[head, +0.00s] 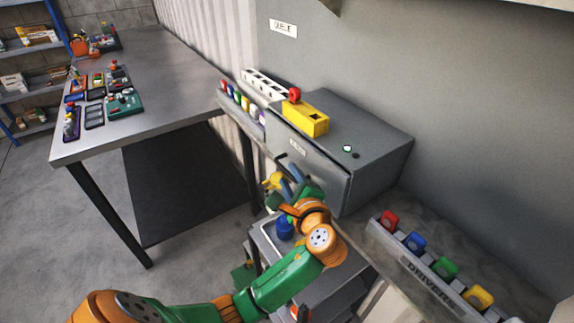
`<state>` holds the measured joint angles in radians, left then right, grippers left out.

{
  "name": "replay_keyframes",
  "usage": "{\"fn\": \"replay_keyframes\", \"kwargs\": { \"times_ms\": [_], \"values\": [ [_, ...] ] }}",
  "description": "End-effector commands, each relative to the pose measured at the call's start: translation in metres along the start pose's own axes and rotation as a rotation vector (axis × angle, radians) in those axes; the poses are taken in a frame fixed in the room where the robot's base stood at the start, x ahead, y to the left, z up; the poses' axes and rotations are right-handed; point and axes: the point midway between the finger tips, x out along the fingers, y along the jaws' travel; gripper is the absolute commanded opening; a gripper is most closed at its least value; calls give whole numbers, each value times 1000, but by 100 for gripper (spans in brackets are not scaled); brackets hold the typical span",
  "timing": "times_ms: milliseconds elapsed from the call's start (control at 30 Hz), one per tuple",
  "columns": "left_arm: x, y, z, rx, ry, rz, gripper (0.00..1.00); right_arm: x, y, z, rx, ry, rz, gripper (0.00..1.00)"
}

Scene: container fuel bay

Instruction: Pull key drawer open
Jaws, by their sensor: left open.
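The grey key drawer cabinet (370,135) stands against the wall, right of centre. Its front (325,175) faces lower left, carries a small white label and looks shut. Part of the front is hidden behind my gripper. My left gripper (282,180) is open, with its fingers just in front of the lower part of the drawer front. I cannot tell whether the fingers touch the drawer or its handle. My right gripper does not show.
A yellow block (305,117) and a white slotted rack (265,84) sit by the cabinet top. A "DRIVERS" rack (430,284) with coloured blocks is at lower right. A blue item (284,229) stands under my left wrist. A steel table (165,75) stands left.

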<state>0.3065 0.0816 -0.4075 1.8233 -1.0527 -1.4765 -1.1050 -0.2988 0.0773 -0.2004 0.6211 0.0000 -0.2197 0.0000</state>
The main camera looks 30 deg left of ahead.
Motion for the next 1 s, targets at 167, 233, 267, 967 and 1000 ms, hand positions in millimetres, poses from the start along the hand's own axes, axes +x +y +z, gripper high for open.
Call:
{"fn": "replay_keyframes", "kwargs": {
  "times_ms": [167,233,267,967,1000],
  "values": [
    [30,-1,0,1,0,0,42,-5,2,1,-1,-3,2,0],
    [35,0,0,-1,1,2,42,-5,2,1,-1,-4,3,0],
    [36,0,0,-2,2,2,42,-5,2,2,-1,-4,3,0],
    [37,1,-1,-2,4,3,0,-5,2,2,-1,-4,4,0],
    [37,1,-1,-2,4,3,0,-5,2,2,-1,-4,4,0]
  ]
}}
